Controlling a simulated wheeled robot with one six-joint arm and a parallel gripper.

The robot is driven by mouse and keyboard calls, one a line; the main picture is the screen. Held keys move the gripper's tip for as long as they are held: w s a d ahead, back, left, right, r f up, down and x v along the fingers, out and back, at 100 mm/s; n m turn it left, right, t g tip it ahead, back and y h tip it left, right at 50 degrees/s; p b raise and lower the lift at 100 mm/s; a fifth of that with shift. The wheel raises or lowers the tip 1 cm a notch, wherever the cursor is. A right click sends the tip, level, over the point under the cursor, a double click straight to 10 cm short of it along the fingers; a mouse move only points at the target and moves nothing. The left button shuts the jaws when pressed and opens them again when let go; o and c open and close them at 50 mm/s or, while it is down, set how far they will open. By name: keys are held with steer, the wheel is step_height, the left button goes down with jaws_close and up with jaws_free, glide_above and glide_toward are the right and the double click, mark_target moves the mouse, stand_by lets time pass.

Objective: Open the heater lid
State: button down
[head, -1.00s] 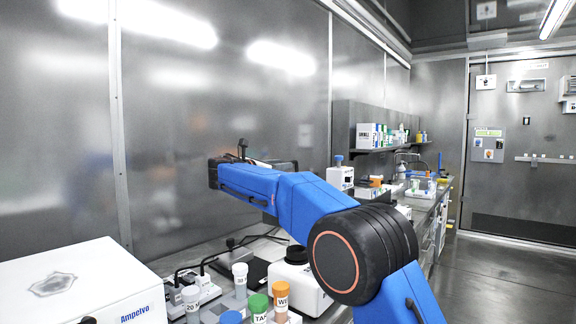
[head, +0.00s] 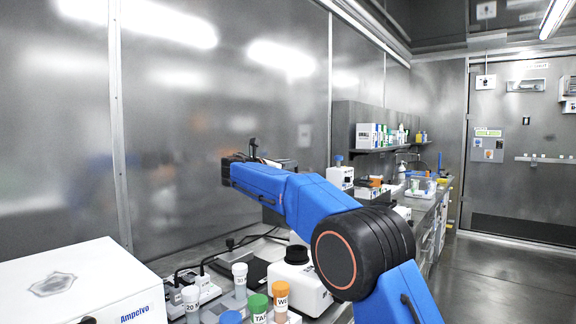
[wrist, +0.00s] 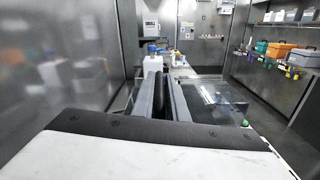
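My gripper (wrist: 165,88) shows in the wrist view as two long grey fingers with a narrow dark gap between them. I see nothing held in the gap. A clear, glass-like panel (wrist: 218,106) lies just right of the fingers; I cannot tell whether it is the heater lid or whether the fingers touch it. In the head view my blue arm reaches toward the metal wall, and its dark end is above the bench. The fingertips are not clear there. I cannot pick out the heater with certainty.
A white Ampelvo box (head: 75,285) stands at the front left. Several capped tubes, including one with an orange cap (head: 281,292), stand near a white device with a black top (head: 297,256). A flat black device (head: 254,270) lies behind. The floor (head: 500,280) at right is clear.

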steer(key=shift+r, duration=0.1)
steer(key=shift+s+d+r, duration=0.25)
steer(key=shift+s+d, duration=0.4)
steer(key=shift+d, duration=0.1)
steer(key=shift+s+d+r, duration=0.25)
steer(key=shift+s+d, duration=0.35)
steer(key=shift+d, duration=0.15)
steer(key=c, duration=1.8)
jaws_free()
steer(key=shift+a, duration=0.1)
steer(key=v, duration=1.7)
steer(key=shift+s+a+f, duration=0.1)
steer(key=shift+a, duration=0.05)
